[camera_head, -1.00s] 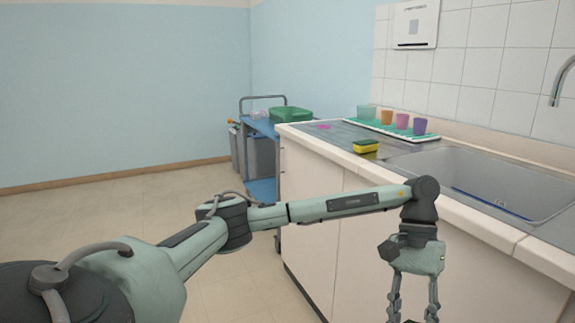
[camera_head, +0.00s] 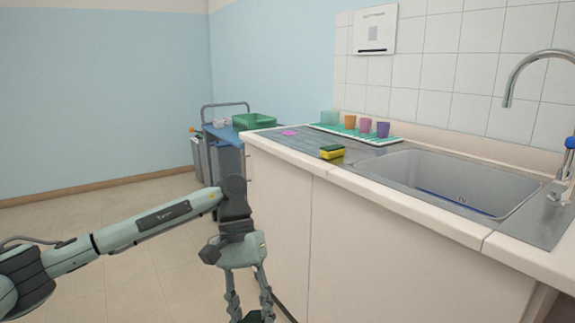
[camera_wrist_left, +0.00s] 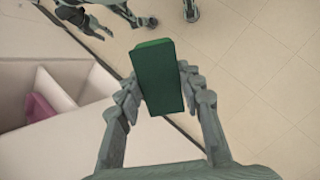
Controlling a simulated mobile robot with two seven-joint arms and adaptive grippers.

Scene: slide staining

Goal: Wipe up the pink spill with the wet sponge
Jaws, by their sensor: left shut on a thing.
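The pink spill (camera_head: 288,133) is a small patch on the steel drainboard, left of the sink. A yellow sponge with a dark green layer (camera_head: 332,152) lies near the counter's front edge, between spill and sink. Whether it is wet cannot be seen. My left gripper (camera_head: 250,312) hangs low in front of the cabinet, below and apart from sponge and spill. In the left wrist view its fingers are shut on a green block (camera_wrist_left: 158,78); only the block's dark green edge shows in the head view. My right gripper is not identifiable.
A green tray with several coloured cups (camera_head: 365,124) stands behind the spill. The sink (camera_head: 455,180) with its tap (camera_head: 512,85) is to the right. A blue cart (camera_head: 225,133) with a green basket (camera_head: 254,121) stands left of the counter. Floor at left is clear.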

